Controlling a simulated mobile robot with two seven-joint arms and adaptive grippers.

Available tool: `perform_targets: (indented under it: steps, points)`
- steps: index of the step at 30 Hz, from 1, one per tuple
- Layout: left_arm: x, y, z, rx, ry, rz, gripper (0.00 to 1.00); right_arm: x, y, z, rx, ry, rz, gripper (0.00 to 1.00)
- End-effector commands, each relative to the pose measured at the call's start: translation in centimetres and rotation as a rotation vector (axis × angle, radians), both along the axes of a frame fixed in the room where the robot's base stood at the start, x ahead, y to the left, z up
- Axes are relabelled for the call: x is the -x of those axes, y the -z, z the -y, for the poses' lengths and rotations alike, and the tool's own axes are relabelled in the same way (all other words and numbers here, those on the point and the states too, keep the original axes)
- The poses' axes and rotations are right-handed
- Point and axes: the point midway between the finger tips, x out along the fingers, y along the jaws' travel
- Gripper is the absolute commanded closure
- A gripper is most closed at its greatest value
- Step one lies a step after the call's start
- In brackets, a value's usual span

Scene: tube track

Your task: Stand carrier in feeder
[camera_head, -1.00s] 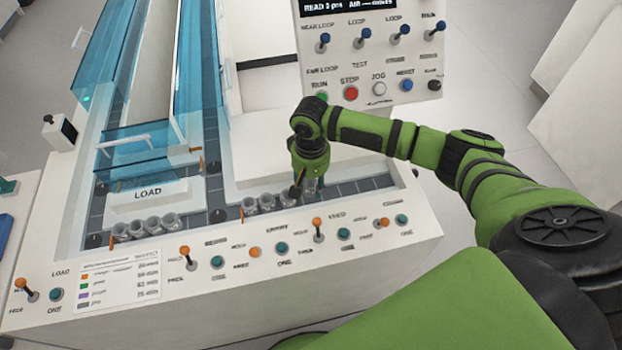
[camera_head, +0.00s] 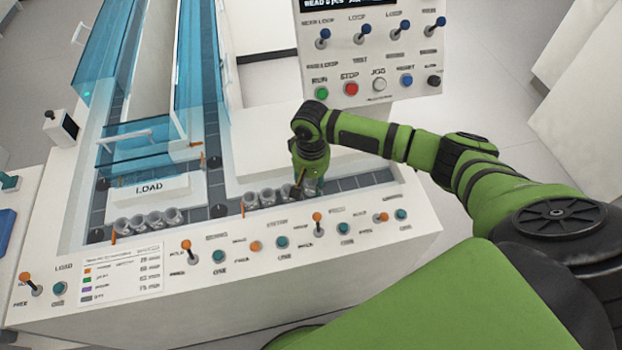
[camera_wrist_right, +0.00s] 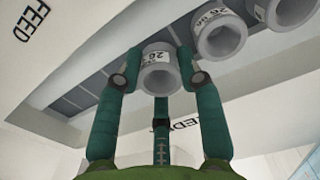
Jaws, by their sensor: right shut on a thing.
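My right gripper (camera_head: 312,186) is over the right part of the sunken track, beside a short row of grey carriers (camera_head: 267,197). In the right wrist view its teal fingers (camera_wrist_right: 160,78) are closed around a grey, hollow, cup-like carrier (camera_wrist_right: 160,72) with a white label that seems to read 26. Two more carriers (camera_wrist_right: 220,38) stand to its right in that view, apart from the fingers. FEED lettering (camera_wrist_right: 30,20) is on the white surfaces by the track. Whether the held carrier's base touches the track is hidden. My left gripper is out of view.
Another row of several carriers (camera_head: 148,222) stands by the LOAD block (camera_head: 150,189). Blue clear covers (camera_head: 195,60) stand over the far lanes. Orange-tipped levers (camera_head: 317,218) line the front panel. A button console (camera_head: 368,50) rises behind my arm. The track right of my gripper is empty.

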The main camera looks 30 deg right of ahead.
Motion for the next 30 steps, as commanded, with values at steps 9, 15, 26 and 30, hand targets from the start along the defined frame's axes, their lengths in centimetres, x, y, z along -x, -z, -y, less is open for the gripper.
perform_targets:
  steps: [9,15,26,30]
  points:
    - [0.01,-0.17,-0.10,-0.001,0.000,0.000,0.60,-0.01,0.03,-0.01,-0.001,0.000,0.000,0.81]
    - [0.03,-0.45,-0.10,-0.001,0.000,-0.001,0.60,0.00,0.15,-0.04,-0.001,0.000,-0.001,0.81]
    - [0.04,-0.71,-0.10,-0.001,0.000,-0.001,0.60,-0.03,0.63,-0.02,0.000,-0.001,0.000,0.81]
    - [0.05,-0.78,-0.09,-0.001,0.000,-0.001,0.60,-0.03,0.64,-0.02,0.000,-0.001,0.000,0.81]
